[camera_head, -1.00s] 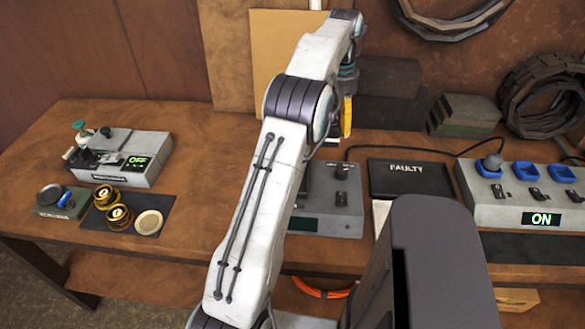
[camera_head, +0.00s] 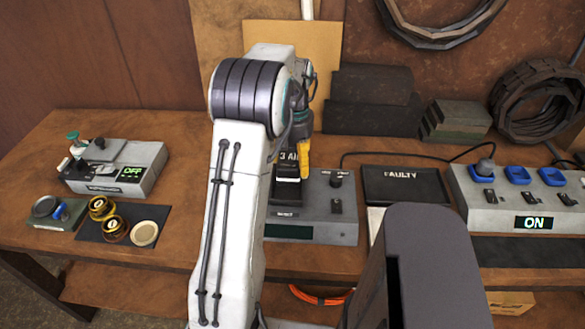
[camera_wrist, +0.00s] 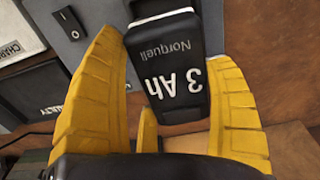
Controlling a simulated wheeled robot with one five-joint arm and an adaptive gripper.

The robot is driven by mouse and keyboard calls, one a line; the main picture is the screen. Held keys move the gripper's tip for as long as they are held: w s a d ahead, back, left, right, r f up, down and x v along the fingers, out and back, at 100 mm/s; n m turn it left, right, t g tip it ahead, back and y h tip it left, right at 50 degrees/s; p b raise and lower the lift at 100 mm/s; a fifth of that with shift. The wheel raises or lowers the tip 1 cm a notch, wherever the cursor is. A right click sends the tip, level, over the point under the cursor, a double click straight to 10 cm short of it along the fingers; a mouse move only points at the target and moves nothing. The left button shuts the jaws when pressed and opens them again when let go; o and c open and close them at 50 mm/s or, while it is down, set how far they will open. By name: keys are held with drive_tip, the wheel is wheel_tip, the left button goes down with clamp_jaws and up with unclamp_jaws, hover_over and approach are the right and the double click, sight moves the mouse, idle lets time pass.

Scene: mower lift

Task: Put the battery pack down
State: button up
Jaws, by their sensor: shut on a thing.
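The battery pack (camera_wrist: 170,75) is black, with "3 Ah" and "Norquell" in pale letters, upside down in the wrist view. It sits between the yellow fingers of my gripper (camera_wrist: 168,50), which is shut on it. In the head view, the pack (camera_head: 288,164) shows partly behind my arm, beside a yellow finger of my gripper (camera_head: 302,155). It is over or at the left part of a grey charger-like unit (camera_head: 315,225) with a knob and a switch. Whether the pack touches the unit is unclear.
A black mat marked FAULTY (camera_head: 403,186) lies right of the grey unit. Further right is a power strip (camera_head: 525,215) reading ON. At left stand a grey device (camera_head: 125,165) reading OFF and gold spools (camera_head: 108,215). Dark blocks (camera_head: 372,100) stand behind.

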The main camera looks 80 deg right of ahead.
drive_tip(key=shift+w+a+f, duration=0.15)
drive_tip(key=shift+w+a, duration=0.05)
drive_tip(key=shift+w, duration=0.05)
drive_tip(key=shift+f+p, duration=0.1)
drive_tip(key=shift+p, duration=0.4)
drive_tip(key=shift+f+p, duration=0.7)
drive_tip(key=shift+p, duration=0.25)
drive_tip(key=shift+f+p, duration=0.95)
drive_tip(key=shift+f, duration=0.25)
drive_tip(key=shift+f+b, duration=0.3)
drive_tip(key=shift+b, duration=0.05)
drive_tip(key=o, duration=1.2)
